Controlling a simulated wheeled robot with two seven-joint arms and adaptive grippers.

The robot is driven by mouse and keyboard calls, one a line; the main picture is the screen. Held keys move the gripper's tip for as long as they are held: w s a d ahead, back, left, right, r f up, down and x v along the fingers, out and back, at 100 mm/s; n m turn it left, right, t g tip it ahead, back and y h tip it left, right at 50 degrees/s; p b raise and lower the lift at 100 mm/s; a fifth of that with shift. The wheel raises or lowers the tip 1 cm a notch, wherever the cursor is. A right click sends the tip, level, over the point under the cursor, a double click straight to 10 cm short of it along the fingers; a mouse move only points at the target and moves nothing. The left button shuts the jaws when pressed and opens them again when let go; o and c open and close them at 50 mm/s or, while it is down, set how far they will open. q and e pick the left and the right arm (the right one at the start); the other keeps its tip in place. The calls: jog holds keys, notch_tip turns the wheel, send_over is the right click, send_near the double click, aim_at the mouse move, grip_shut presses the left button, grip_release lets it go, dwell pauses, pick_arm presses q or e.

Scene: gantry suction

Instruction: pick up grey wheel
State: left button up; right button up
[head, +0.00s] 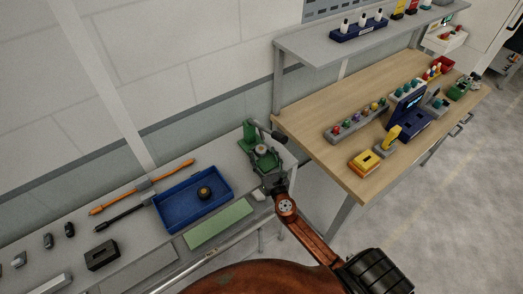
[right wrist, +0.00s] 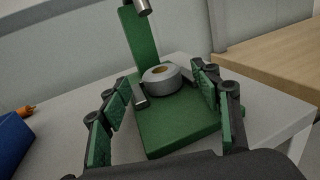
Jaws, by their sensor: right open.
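The grey wheel (right wrist: 161,78) is a thick disc with a hole in its middle, on a green fixture (right wrist: 175,128) with an upright back plate. In the head view the wheel (head: 262,149) shows small on the fixture (head: 249,134) at the right end of the grey bench. My right gripper (right wrist: 166,100) is open, with green-padded fingers to the left and right in front of the wheel. In the head view, my right gripper (head: 268,172) is just in front of the fixture. Whether any finger touches the wheel I cannot tell. My left gripper is not in view.
A blue tray (head: 164,217) with a small dark round part (head: 204,192) is left of the fixture. A metal rod end (right wrist: 142,6) hangs above the fixture. A wooden table (head: 300,118) with several coloured items stands to the right, past a gap.

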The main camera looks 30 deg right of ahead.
jog(key=shift+x, duration=0.9)
jog(key=shift+s, duration=0.1)
jog(key=shift+c, duration=0.3)
jog(key=c, duration=1.3)
jog(key=shift+c, duration=0.2)
